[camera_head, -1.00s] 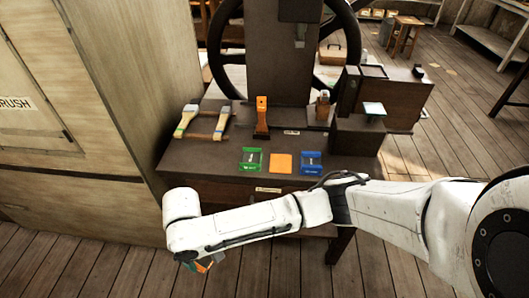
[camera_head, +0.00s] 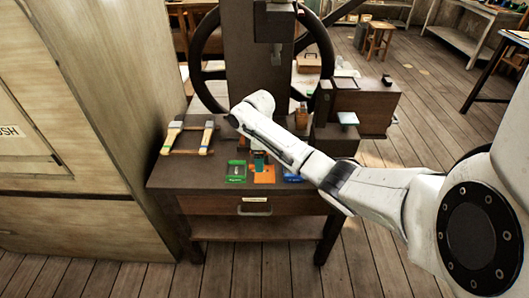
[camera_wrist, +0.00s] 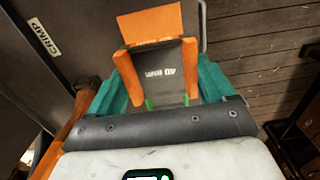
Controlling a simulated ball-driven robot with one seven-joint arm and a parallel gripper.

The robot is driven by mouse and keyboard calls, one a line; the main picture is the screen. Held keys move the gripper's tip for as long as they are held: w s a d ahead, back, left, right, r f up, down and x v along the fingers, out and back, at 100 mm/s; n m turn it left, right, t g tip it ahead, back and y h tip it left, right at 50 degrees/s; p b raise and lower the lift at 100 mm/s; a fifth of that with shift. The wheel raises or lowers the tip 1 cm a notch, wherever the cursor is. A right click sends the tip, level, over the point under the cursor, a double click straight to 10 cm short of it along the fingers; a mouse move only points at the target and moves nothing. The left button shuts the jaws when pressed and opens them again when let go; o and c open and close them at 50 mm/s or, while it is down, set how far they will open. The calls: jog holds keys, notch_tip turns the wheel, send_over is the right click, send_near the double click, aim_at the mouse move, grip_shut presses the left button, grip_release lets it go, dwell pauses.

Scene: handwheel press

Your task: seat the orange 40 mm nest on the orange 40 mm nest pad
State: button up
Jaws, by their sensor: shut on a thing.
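The orange 40 mm nest (camera_wrist: 128,75) has two orange side walls and a dark floor marked 40. My gripper (camera_wrist: 160,95), with teal fingers, is shut on it in the wrist view. In the head view my gripper (camera_head: 259,160) points down over the table near the orange nest pad (camera_head: 264,176), a flat orange square. The pad also shows beyond the nest in the wrist view (camera_wrist: 150,28), partly covered by it. I cannot tell whether the nest touches the pad.
A green nest (camera_head: 236,172) stands just left of the pad and a blue one (camera_head: 292,177) just right, partly behind my arm. The press column (camera_head: 252,55) and handwheel (camera_head: 199,75) rise behind. A wooden-handled rack (camera_head: 188,138) lies at the left of the table.

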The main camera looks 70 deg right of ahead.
aim_at(265, 159)
jog(key=shift+s+d, duration=0.65)
jog(key=shift+f+b, duration=0.25)
jog(key=shift+b, duration=0.05)
notch_tip(265, 159, down, 3)
jog(key=b, duration=0.3)
jog(key=shift+f+b, duration=0.1)
jog(key=shift+b, duration=0.2)
jog(key=shift+s+p, duration=0.1)
jog(key=shift+p, duration=0.85)
dwell(0.6)
jog(key=shift+f+b, duration=0.7)
jog(key=shift+f, duration=0.35)
dwell(0.5)
jog(key=o, duration=1.2)
jog(key=shift+f, duration=0.1)
jog(key=shift+o, duration=0.2)
notch_tip(265, 159, up, 11)
jog(key=shift+f, duration=0.1)
